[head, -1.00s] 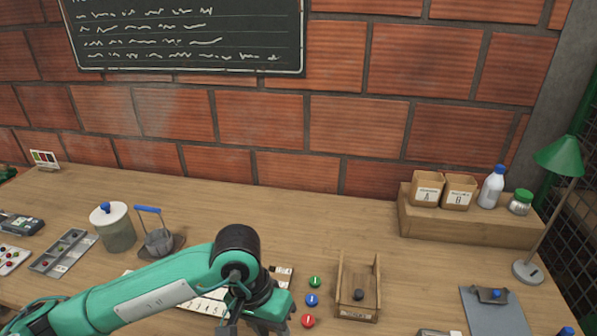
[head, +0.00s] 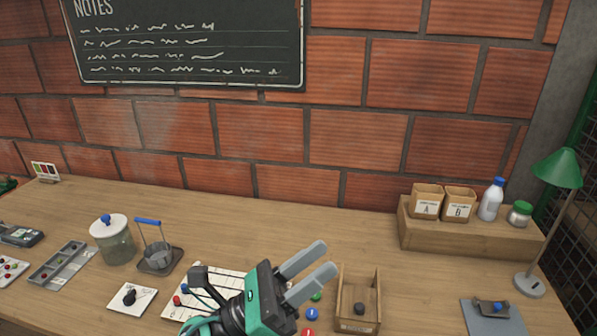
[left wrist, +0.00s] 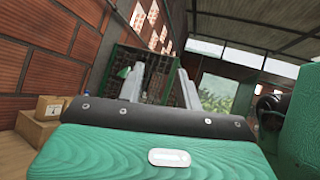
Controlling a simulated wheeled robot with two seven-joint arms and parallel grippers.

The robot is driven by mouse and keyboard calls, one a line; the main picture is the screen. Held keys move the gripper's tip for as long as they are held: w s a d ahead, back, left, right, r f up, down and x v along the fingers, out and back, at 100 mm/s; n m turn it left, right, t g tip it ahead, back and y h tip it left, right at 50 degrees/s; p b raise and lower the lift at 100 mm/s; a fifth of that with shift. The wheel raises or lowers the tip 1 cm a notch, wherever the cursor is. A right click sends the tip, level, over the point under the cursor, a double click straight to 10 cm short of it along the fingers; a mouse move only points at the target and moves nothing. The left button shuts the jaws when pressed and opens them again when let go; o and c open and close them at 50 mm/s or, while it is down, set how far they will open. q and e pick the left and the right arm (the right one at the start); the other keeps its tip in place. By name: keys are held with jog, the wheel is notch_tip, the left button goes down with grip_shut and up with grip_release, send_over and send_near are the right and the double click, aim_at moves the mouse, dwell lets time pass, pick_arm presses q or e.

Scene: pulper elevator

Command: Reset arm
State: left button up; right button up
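My left gripper (head: 318,275) is raised over the front middle of the table in the head view. Its two grey fingers stand apart and point up and to the right, with nothing between them. In the left wrist view its fingers (left wrist: 158,88) also show spread and empty, facing the room beyond the table. My right gripper is not visible in the head view.
A wooden tray (head: 343,305) with a dark knob stands right of my gripper. Coloured buttons (head: 312,314) and a white board (head: 205,283) lie beneath it. A jar (head: 115,247) and a blue-handled holder (head: 160,262) stand left. A wooden step (head: 470,240) carries boxes and bottles.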

pick_arm(q)
jog(key=w+a+f+n+t+y, duration=0.4)
jog(key=a+n+t+y, duration=0.4)
jog(key=n, duration=0.5)
jog(key=w+a+f+n+t+y, duration=0.45)
jog(key=n+y, duration=0.45)
jog(key=n, duration=0.4)
jog(key=a+f+n+g+y, duration=0.3)
jog(key=a+f+n+y, duration=0.2)
jog(key=f+n, duration=0.3)
jog(key=s+a+f+n+g+y, duration=0.1)
jog(key=s+a+f+n+g, duration=0.45)
jog(key=s+f, duration=0.55)
jog(key=s+a+f+n+g+y, duration=0.1)
jog(key=s+a+f+n+g, duration=0.1)
jog(key=s+f+n+g, duration=0.55)
jog(key=s+f+m+g, duration=0.1)
jog(key=s+f, duration=0.1)
jog(key=f, duration=1.4)
jog(key=s+f+g, duration=0.1)
jog(key=s+f, duration=0.1)
jog(key=f, duration=1.5)
jog(key=s+a+f+g, duration=0.1)
jog(key=s+a+f, duration=0.2)
jog(key=s+f, duration=1.6)
jog(key=shift+s+f+m+p, duration=0.15)
jog(key=shift+f+m+p, duration=0.15)
jog(key=shift+f+p, duration=0.15)
